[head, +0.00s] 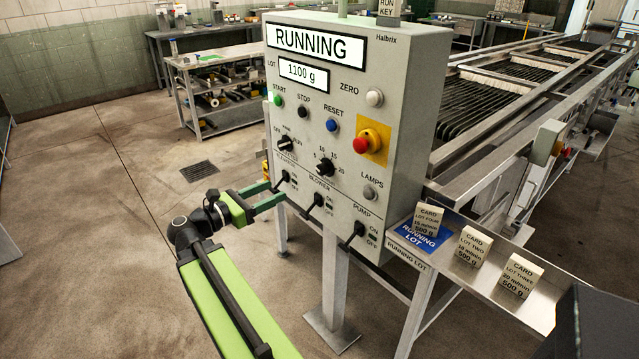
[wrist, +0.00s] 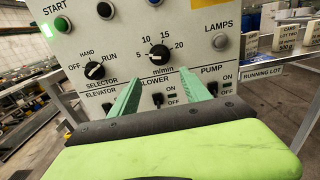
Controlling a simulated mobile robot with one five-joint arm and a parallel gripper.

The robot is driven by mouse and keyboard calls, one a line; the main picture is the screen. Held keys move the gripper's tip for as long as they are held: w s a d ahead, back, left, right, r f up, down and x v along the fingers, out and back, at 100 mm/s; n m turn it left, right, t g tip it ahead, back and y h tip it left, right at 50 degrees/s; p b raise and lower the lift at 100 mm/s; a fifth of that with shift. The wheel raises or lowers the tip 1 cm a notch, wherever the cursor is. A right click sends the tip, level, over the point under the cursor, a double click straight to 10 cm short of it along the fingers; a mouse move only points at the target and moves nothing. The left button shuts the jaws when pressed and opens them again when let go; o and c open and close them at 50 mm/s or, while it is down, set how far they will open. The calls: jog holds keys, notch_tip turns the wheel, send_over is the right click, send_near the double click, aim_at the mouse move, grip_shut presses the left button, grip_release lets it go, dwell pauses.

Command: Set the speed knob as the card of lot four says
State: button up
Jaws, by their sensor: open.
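The speed knob (head: 325,167) is a black knob under a 5-to-20 scale on the grey control panel, marked m/min in the wrist view (wrist: 158,54). Its pointer direction is too small to tell surely. The card of lot four (head: 428,217) stands on the blue running lot plate (head: 412,240) right of the panel; its speed figure is not clearly legible. My gripper (head: 280,192) is open and empty in front of the panel's lower left. In the wrist view its green fingers (wrist: 158,78) point at the panel just below the knob, apart from each other.
The selector knob (wrist: 95,70) is left of the speed knob. Elevator, blower and pump switches (head: 359,231) line the panel's lower edge. A red stop button (head: 361,145) is to the right. Cards of lot two (head: 472,247) and lot three (head: 520,275) stand on the shelf.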

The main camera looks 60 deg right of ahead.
aim_at(319, 170)
jog(key=x, duration=1.7)
jog(key=shift+d, duration=0.15)
